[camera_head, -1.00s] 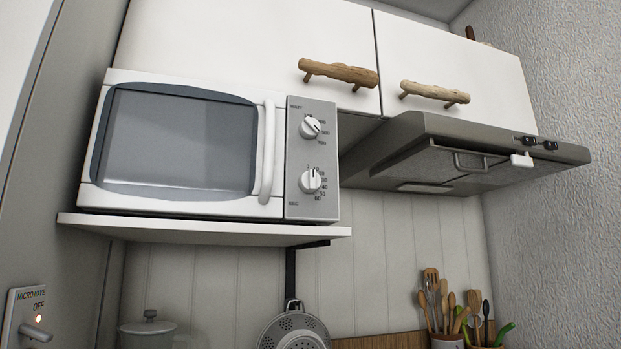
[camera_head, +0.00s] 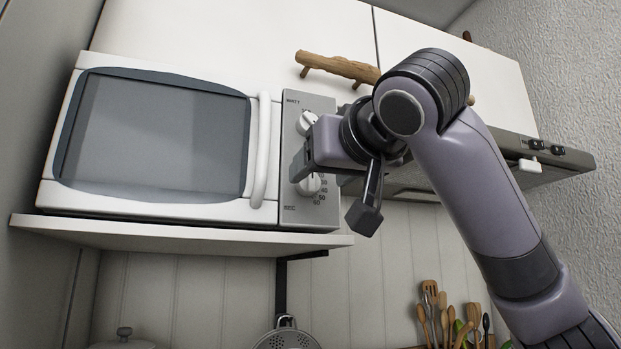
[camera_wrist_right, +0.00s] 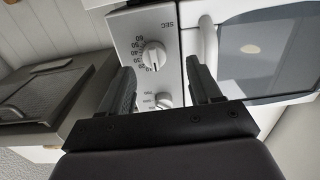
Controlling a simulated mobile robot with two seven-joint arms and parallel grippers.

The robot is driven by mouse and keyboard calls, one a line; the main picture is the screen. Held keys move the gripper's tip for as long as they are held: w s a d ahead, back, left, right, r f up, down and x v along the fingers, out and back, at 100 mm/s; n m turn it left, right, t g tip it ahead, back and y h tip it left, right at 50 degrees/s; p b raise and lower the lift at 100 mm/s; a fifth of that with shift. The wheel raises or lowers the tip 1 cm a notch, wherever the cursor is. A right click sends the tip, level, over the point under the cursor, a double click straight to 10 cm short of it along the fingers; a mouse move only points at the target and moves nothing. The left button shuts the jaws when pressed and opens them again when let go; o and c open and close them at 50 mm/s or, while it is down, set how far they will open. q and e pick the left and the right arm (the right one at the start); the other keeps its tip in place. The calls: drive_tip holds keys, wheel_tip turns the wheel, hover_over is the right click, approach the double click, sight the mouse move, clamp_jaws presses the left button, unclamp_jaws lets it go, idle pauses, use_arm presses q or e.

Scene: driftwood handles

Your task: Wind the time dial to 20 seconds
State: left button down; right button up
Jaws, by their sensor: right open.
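The microwave (camera_head: 150,130) stands on a shelf, with a grey control panel (camera_head: 300,212) at its right side. The white time dial (camera_head: 310,186) is the lower knob, marked SEC. It shows whole in the right wrist view (camera_wrist_right: 154,55); its exact setting is too small to read. The upper WATT dial (camera_head: 307,122) is partly covered by my right gripper, and is nearer the gripper's base in the wrist view (camera_wrist_right: 163,101). My right gripper (camera_head: 300,164) is open in front of the panel. In the wrist view its fingers are apart on both sides of the dials, holding nothing. My left gripper is out of view.
The microwave door handle (camera_head: 263,150) stands out just left of the panel. A cupboard with a driftwood handle (camera_head: 338,67) is above. The range hood (camera_head: 565,158) is at the right, partly behind my right arm. A utensil pot is below.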

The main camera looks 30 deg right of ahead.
sight(313, 177)
drive_tip(key=shift+m, duration=0.3)
drive_tip(key=w, duration=0.1)
drive_tip(key=w+d+r+p, duration=0.1)
drive_tip(key=w, duration=0.1)
drive_tip(key=w+d+p, duration=0.1)
drive_tip(key=shift+w+d+r, duration=0.1)
drive_tip(key=shift+w+r, duration=0.2)
drive_tip(key=shift+w+d+f+p, duration=0.1)
drive_tip(key=shift+w+p, duration=0.25)
drive_tip(key=shift+w, duration=0.3)
drive_tip(key=c, duration=1)
